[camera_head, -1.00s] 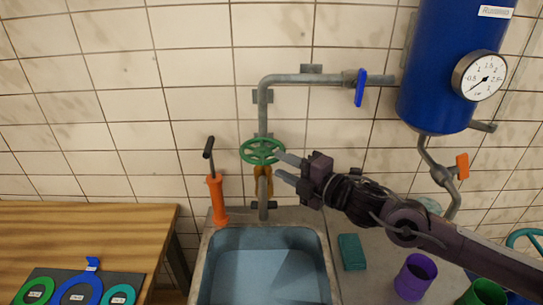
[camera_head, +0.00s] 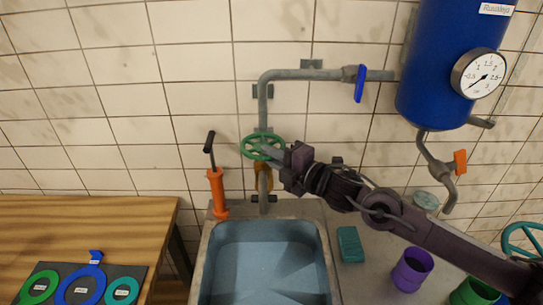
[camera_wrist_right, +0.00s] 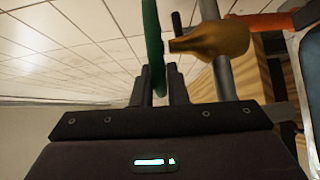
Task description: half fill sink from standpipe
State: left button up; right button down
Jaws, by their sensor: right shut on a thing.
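The grey standpipe (camera_head: 262,108) runs down the tiled wall from a bend to behind the sink (camera_head: 326,262). The sink is a light-blue basin with a grey rim; I cannot tell whether water lies in it. A green handwheel (camera_head: 255,139) sits on the pipe above a brass valve body (camera_head: 264,180), which also shows in the right wrist view (camera_wrist_right: 212,40). My right gripper (camera_head: 274,152) is shut on the handwheel's right rim. In the wrist view, the green rim (camera_wrist_right: 153,45) stands between the fingers (camera_wrist_right: 160,85). My left gripper is out of view.
A blue lever (camera_head: 360,84) sits on the upper pipe, near a blue tank (camera_head: 440,70) with a gauge (camera_head: 478,75). An orange lever (camera_head: 460,161) is below. An orange hand pump (camera_head: 217,192) stands left of the pipe. A purple cup (camera_head: 411,270) and teal block (camera_head: 350,244) are right of the sink.

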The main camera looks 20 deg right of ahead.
jog(key=shift+w+d+f+n+g+y+b, duration=0.1)
jog(key=shift+d+n+g+y+b, duration=0.15)
jog(key=shift+n+g+y+b, duration=0.2)
jog(key=n+g+y+b, duration=0.1)
jog(key=d+n+g+y+b, duration=0.1)
jog(key=b, duration=0.1)
jog(key=n+g+y+b, duration=0.1)
jog(key=y, duration=0.1)
jog(key=shift+w+d+f+n, duration=0.1)
jog(key=shift+w+d+n, duration=0.05)
jog(key=shift+w+n, duration=0.15)
jog(key=shift+w+d+r+n+g+y+b, duration=0.1)
jog(key=shift+d+r+n+g+y+b, duration=0.1)
jog(key=shift+n+g+y+b, duration=0.7)
jog(key=shift+m+g+h, duration=0.25)
jog(key=shift+h, duration=0.1)
jog(key=c, duration=1.5)
grip_release()
jog(key=shift+o, duration=0.2)
jog(key=b+v, duration=0.3)
jog(key=v, duration=0.4)
jog(key=shift+d, duration=0.35)
